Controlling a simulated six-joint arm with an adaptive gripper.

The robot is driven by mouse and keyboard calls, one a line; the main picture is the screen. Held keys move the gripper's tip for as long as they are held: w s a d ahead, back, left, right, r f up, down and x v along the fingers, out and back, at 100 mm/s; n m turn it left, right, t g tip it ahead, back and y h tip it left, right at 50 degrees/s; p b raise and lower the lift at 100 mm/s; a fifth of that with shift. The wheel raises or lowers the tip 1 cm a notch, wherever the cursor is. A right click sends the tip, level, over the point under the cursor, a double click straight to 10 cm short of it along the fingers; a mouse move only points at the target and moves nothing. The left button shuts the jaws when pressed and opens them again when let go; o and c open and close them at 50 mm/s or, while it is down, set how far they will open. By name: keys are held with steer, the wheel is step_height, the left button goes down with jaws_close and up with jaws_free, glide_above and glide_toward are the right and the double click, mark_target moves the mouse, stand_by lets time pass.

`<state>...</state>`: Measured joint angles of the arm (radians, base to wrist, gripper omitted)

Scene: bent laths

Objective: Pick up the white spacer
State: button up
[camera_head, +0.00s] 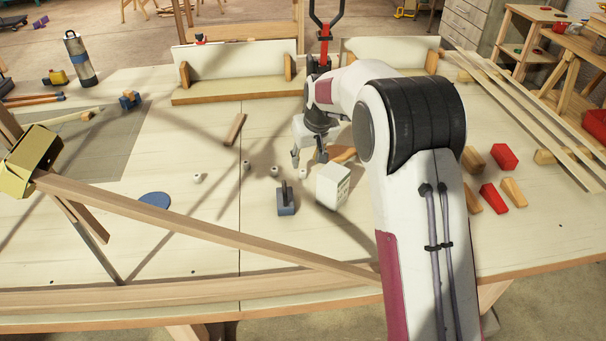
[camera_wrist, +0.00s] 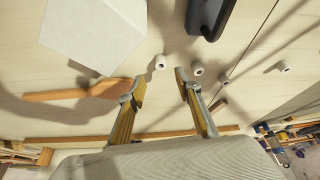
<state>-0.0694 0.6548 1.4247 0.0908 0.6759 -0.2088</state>
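Several small white spacers lie on the table. One white spacer (camera_wrist: 160,62) is just ahead of my fingertips and roughly between them in the wrist view; it seems to show at the fingers in the head view. A second spacer (camera_wrist: 197,69) is right beside the right finger in the wrist view, and others lie farther left in the head view (camera_head: 246,165) (camera_head: 197,178). My gripper (camera_wrist: 159,80) is open and empty, pointing down at the table.
A white block (camera_head: 333,186) and a blue-based tool (camera_head: 286,201) stand close to my gripper. A brown wooden piece (camera_wrist: 110,88) lies by the left finger. A long lath (camera_head: 200,228) slants across the front. Red and wooden blocks (camera_head: 494,198) lie at right.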

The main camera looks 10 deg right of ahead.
mark_target(303, 170)
steer(key=shift+f, duration=0.2)
steer(key=x, duration=0.3)
steer(key=shift+s+a+f, duration=0.1)
steer(key=shift+a+f, duration=0.05)
steer(key=shift+x, duration=0.9)
steer(key=c, duration=0.8)
